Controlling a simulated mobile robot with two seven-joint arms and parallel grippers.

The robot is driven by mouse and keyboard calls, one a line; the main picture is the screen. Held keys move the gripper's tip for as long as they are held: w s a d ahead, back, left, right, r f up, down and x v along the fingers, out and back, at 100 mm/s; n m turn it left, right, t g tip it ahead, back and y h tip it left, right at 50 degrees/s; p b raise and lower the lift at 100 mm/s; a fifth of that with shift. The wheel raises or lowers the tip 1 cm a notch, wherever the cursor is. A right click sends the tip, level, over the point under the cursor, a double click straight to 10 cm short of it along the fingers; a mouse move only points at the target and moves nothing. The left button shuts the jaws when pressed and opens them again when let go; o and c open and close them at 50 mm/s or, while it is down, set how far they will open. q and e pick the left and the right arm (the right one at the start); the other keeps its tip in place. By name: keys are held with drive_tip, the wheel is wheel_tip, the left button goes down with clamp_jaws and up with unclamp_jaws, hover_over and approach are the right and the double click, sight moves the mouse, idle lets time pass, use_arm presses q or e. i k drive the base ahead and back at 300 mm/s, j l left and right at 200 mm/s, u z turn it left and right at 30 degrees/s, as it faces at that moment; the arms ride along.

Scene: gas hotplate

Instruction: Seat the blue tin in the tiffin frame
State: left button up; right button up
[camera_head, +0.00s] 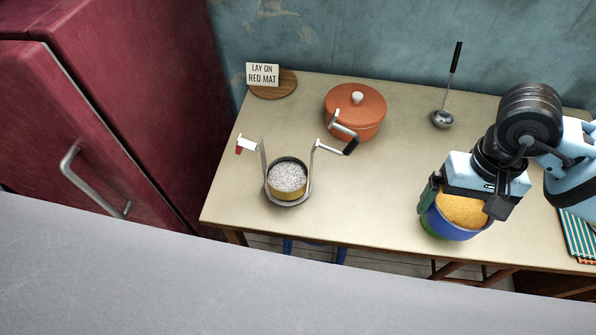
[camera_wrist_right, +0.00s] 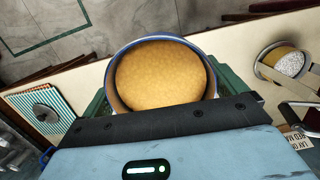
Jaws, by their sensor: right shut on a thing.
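The blue tin (camera_head: 455,233) holds an orange-yellow filling and shows at the right of the head view. My right gripper (camera_head: 463,206) is shut on it from above. The tin also fills the middle of the right wrist view (camera_wrist_right: 206,57), upright; its height above the table is hard to tell. The tiffin frame (camera_head: 312,165) stands on the table to the left, a metal frame with two raised side arms bearing latches. A yellow tin (camera_head: 271,192) with white grains sits in it; the frame also shows in the right wrist view (camera_wrist_right: 272,76). My left gripper is out of view.
An orange lidded pot (camera_head: 362,118) stands behind the frame. A ladle (camera_head: 443,117) lies at the back. A sign (camera_head: 262,74) stands by a round wooden board (camera_head: 284,86). A striped cloth (camera_head: 577,236) lies at right. Table between frame and tin is clear.

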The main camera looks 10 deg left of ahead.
sight(260, 148)
drive_tip(key=i+l, duration=0.15)
drive_tip(key=l, duration=0.3)
drive_tip(key=i+l, duration=0.1)
drive_tip(key=l, duration=0.35)
drive_tip(key=i+l, duration=0.15)
drive_tip(key=l, duration=0.25)
drive_tip(key=i+l, duration=0.1)
drive_tip(key=l, duration=0.35)
drive_tip(key=i+l, duration=0.15)
drive_tip(key=l, duration=0.3)
drive_tip(key=u, duration=2.3)
